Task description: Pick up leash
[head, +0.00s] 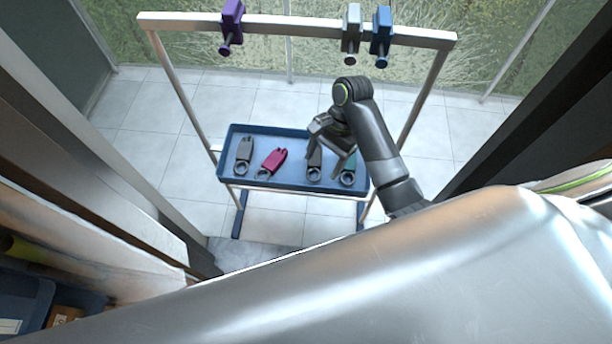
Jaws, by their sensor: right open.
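The leash is not clearly identifiable by name; the likely candidates are several strap-like pieces with ring ends in a blue tray (205,186). From left to right they are a grey piece (244,152), a crimson piece (273,160), a dark grey piece (315,165) and a green piece (349,166). My right gripper (327,156) is open above the right half of the tray, over the dark grey and green pieces, partly covering them. I cannot tell its exact height above them. My left gripper is out of the picture.
A metal frame (290,25) carries the tray; its top bar holds a purple clamp (231,22), a silver clamp (351,30) and a blue clamp (381,33). Blue bins (30,295) stand at lower left. Tiled floor (150,150) is clear around the frame.

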